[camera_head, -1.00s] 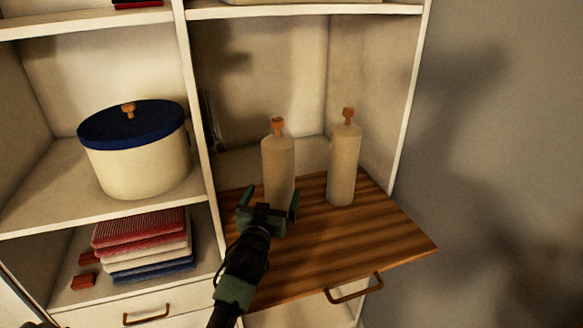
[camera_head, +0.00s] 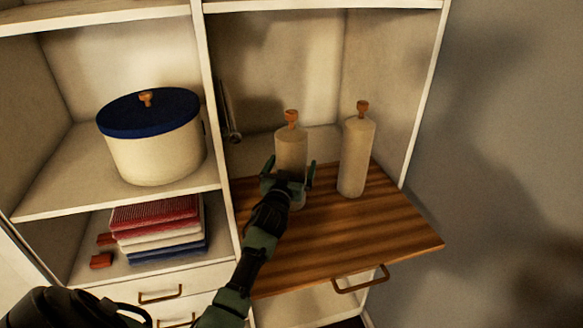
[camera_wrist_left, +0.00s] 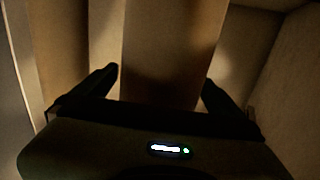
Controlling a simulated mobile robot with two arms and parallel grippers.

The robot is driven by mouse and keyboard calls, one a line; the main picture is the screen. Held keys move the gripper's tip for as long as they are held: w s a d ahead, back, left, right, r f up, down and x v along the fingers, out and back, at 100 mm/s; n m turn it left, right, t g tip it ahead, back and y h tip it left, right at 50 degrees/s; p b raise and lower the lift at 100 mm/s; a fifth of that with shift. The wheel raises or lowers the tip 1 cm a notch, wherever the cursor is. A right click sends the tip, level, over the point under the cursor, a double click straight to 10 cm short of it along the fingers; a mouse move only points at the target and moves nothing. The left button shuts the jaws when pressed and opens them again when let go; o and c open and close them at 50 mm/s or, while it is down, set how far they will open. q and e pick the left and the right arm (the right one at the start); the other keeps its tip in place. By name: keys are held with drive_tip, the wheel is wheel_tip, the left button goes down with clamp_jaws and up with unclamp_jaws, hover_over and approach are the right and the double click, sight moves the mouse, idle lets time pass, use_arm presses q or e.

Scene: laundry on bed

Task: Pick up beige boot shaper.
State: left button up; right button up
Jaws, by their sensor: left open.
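Two beige boot shapers with orange-brown knobs stand upright on the pulled-out wooden board (camera_head: 400,235). The left boot shaper (camera_head: 291,145) is right in front of my left gripper (camera_head: 290,168); the right boot shaper (camera_head: 356,158) stands a little apart from it. My left gripper is open, with one finger on each side of the left shaper's lower body, which it partly hides. In the left wrist view, a beige shaper body (camera_wrist_left: 170,45) rises between the two open fingers (camera_wrist_left: 160,80); I cannot tell whether they touch it. My right gripper is out of view.
A cream round box with a blue lid (camera_head: 150,135) stands on the left shelf. Folded red, white and blue cloths (camera_head: 160,228) lie below it. A cabinet divider (camera_head: 214,110) stands left of the board. The board's right part is clear.

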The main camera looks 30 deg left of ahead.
use_arm(q)
drive_tip(key=shift+c, duration=1.2)
drive_tip(key=c, duration=1)
drive_tip(key=shift+c, duration=1.1)
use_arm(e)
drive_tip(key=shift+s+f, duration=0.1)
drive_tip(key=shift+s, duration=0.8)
use_arm(q)
drive_tip(key=shift+r, duration=0.15)
